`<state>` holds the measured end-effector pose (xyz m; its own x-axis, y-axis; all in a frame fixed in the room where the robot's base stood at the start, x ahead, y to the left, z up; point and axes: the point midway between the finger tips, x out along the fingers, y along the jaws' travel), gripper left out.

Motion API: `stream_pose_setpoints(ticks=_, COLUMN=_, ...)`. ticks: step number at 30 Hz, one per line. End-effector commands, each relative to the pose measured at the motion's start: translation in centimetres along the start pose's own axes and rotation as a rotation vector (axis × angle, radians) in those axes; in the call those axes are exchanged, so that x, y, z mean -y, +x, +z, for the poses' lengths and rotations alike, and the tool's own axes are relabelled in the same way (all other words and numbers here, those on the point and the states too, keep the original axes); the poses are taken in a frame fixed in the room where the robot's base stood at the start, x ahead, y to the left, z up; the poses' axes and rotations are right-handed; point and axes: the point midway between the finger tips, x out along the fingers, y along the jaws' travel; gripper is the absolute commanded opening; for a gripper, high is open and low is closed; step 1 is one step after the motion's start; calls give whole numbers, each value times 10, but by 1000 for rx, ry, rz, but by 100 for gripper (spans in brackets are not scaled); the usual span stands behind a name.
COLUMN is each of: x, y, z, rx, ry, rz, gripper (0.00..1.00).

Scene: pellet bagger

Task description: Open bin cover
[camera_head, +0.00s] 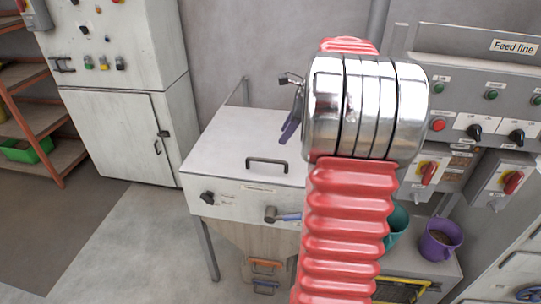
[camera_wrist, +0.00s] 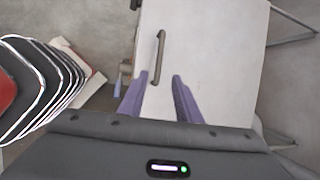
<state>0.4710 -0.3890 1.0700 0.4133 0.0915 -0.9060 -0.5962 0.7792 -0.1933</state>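The bin cover (camera_head: 228,145) is a flat white lid lying shut on the bin, with a dark bar handle (camera_head: 268,162) near its front edge. In the wrist view the cover (camera_wrist: 215,70) fills the upper middle, and its handle (camera_wrist: 157,55) runs lengthwise ahead of the fingers. My gripper (camera_head: 289,130) is above the cover's right side, partly hidden behind my arm. In the wrist view its two purple fingers (camera_wrist: 157,92) are spread apart with nothing held between them. The handle's near end lines up with the gap between them. I cannot tell the exact height above the lid.
The bin front (camera_head: 240,201) carries a black knob and a blue-handled valve (camera_head: 283,216). The Feed line panel (camera_head: 480,95) stands at right, with a teal bucket and a purple bucket (camera_head: 441,240) below. A grey cabinet (camera_head: 128,130) stands at left. Clear floor lies front left.

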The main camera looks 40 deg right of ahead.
Motion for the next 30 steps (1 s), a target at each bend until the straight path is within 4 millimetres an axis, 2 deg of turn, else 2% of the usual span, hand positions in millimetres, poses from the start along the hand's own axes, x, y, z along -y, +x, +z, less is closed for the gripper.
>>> stream_pose_setpoints(ticks=8, x=-1, y=1, z=1, rx=0, ry=-4, rz=1, gripper=31)
stream_pose_setpoints(ticks=14, x=-1, y=16, z=1, rx=0, ry=-4, rz=3, gripper=31)
stream_pose_setpoints(ticks=30, x=-2, y=96, z=1, rx=0, ry=-4, rz=4, gripper=31)
